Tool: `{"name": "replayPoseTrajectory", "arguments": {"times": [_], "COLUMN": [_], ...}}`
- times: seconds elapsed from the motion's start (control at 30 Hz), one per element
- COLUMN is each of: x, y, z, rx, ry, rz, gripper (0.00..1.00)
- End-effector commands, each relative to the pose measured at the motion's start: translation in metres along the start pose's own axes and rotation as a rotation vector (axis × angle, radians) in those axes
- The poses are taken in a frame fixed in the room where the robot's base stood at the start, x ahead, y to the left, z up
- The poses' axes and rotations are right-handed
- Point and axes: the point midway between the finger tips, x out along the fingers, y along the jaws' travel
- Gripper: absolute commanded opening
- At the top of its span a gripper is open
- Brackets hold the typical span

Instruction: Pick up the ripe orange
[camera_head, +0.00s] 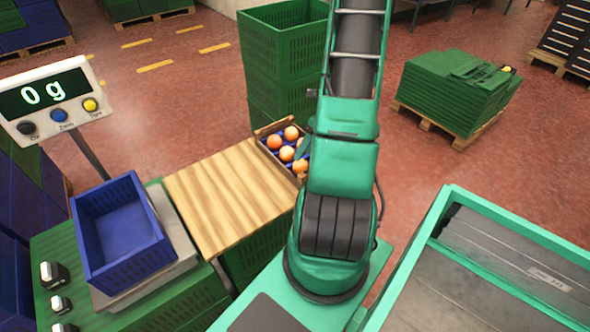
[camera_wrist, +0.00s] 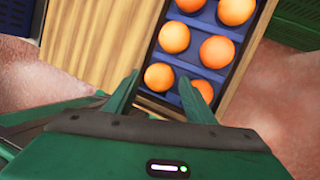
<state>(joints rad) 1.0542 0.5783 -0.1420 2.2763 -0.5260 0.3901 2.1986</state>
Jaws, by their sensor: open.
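Several oranges sit in a wooden crate with blue dividers (camera_head: 263,131) beside the wooden board. In the wrist view they show close up: one at lower left (camera_wrist: 159,77), one at lower right (camera_wrist: 200,90), one at middle left (camera_wrist: 174,37), one at middle right (camera_wrist: 217,51) and one at top right (camera_wrist: 236,10). All look orange; I cannot tell which is the ripe one. My gripper (camera_wrist: 160,88) is open and empty, its fingers either side of the lower left orange in the picture.
The wooden board (camera_head: 226,195) lies left of the crate. An empty blue crate (camera_head: 120,232) stands on a scale reading 0 g (camera_head: 45,95). Green stacked crates (camera_head: 285,50) rise behind. A green-framed machine (camera_head: 500,250) stands at right.

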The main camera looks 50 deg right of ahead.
Motion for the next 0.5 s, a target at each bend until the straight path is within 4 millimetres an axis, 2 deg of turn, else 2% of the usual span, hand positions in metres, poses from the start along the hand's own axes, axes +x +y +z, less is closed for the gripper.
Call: {"name": "replayPoseTrajectory", "arguments": {"times": [0.13, 0.3, 0.5], "x": [0.01, 0.033, 0.051], "y": [0.0, -0.001, -0.002], "z": [-0.004, -0.011, -0.011], "rx": [0.001, 0.001, 0.001], "ry": [0.001, 0.001, 0.001], "rz": [0.002, 0.002, -0.002], "gripper": [0.5, 0.5, 0.5]}}
